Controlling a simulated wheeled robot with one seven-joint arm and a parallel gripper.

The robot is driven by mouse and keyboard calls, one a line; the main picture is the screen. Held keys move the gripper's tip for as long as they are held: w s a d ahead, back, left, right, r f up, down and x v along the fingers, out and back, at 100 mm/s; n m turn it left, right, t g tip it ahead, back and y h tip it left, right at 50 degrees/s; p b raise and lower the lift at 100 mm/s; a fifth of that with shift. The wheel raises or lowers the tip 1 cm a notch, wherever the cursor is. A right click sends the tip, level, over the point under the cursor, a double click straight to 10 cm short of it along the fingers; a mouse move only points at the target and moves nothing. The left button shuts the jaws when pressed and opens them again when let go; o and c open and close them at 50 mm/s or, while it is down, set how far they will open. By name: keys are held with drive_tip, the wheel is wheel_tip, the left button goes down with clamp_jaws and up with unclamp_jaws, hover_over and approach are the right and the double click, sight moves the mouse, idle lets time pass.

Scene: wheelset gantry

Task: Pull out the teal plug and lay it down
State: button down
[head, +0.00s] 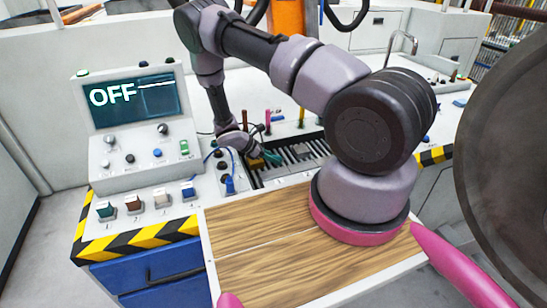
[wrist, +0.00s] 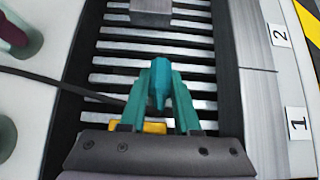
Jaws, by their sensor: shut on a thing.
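The teal plug (wrist: 160,82) is between the two teal fingers of my gripper (wrist: 161,100) in the wrist view, its narrow end pointing toward the camera. My gripper is shut on it, above a dark, slatted metal grate (wrist: 110,68). In the head view my gripper (head: 268,158) is over the grate (head: 262,182), right of the control panel. Whether the plug touches the slats cannot be told. A dark cable (wrist: 50,82) runs in from the left and passes behind the fingers. A yellow piece (wrist: 154,127) shows between the finger bases.
A grey block (wrist: 151,12) sits on the grate's far part. The console screen (head: 130,100) reads OFF. A blue plug-like piece (head: 230,185) stands left of the grate. Several coloured switches line the console front. A wooden board (head: 255,235) lies in front; a large dark wheel (head: 505,150) is at right.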

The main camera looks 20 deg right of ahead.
drive_tip(key=c, duration=0.5)
unclamp_jaws()
drive_tip(key=shift+c, duration=0.2)
drive_tip(key=v, duration=1)
drive_tip(key=shift+a+r, duration=0.3)
